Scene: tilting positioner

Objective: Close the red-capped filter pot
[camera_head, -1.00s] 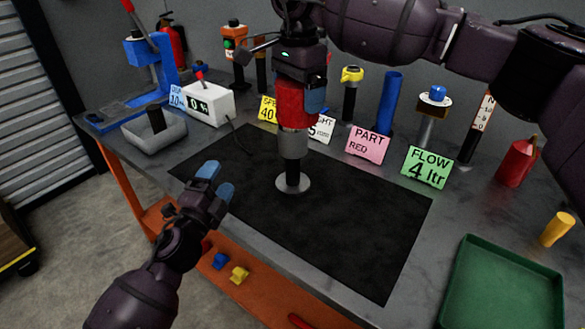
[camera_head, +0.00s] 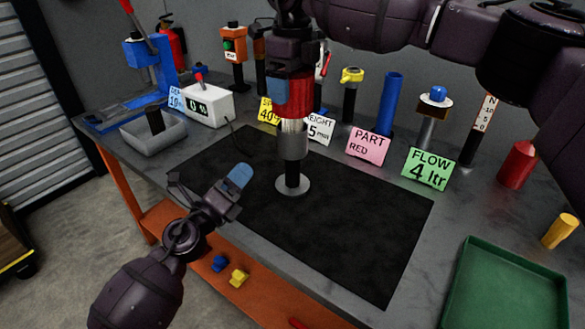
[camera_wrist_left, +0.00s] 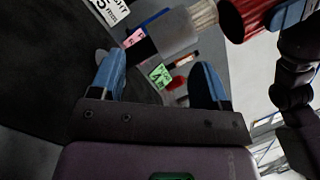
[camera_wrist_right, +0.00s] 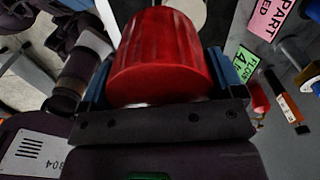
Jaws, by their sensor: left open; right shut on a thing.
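The red cap (camera_head: 295,92) is shut in my right gripper (camera_head: 291,98), directly above the grey cylindrical pot (camera_head: 293,146). A pale ribbed filter (camera_head: 291,125) shows between cap and pot, so the cap is apart from the pot's rim. The pot is upright on a short post with a round base (camera_head: 292,185). In the right wrist view the cap (camera_wrist_right: 160,60) fills the jaws. My left gripper (camera_head: 236,188) is open and empty, left of the pot. The left wrist view shows the pot (camera_wrist_left: 176,35), filter (camera_wrist_left: 204,14) and cap (camera_wrist_left: 244,18) beyond its fingers.
A black mat (camera_head: 360,225) lies clear around the base. Signs, including a pink one (camera_head: 369,144) and a green one (camera_head: 430,168), stand behind. A red bottle (camera_head: 517,165), a yellow cylinder (camera_head: 559,231) and a green tray (camera_head: 505,285) are at the right.

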